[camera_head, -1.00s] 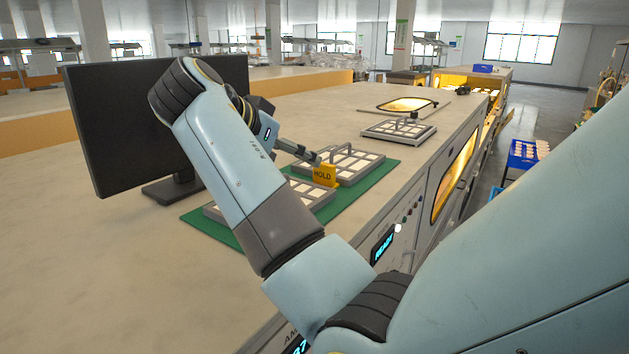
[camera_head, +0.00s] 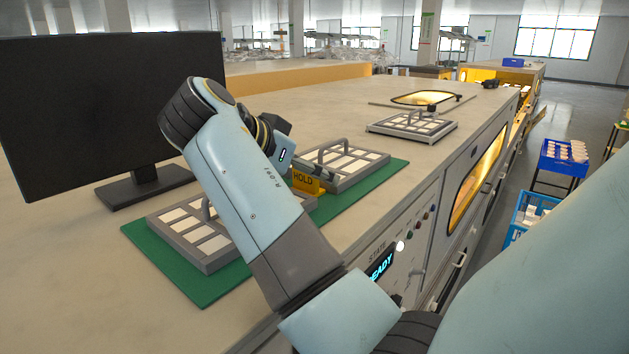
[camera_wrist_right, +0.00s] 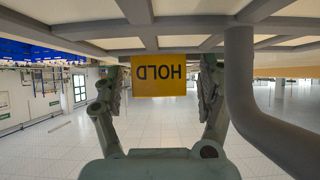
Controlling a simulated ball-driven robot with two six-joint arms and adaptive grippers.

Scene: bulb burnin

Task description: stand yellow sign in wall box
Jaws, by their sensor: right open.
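The yellow HOLD sign (camera_head: 306,182) stands on the green mat (camera_head: 364,195), between two grey framed trays, in the head view. In the right wrist view the sign (camera_wrist_right: 160,76) appears upside down between the two fingers of my right gripper (camera_wrist_right: 164,80). Those fingers are apart, with a gap on the sign's right side; the left finger is close to its edge, and I cannot tell if it touches. In the head view my right arm hides most of this gripper. My left gripper is not in view. I cannot make out a wall box.
A near tray (camera_head: 192,232) and a farther tray (camera_head: 345,163) with raised handles lie on the mat. Another tray (camera_head: 412,126) sits farther back. A black monitor (camera_head: 110,115) stands at left. Blue crates stand at right.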

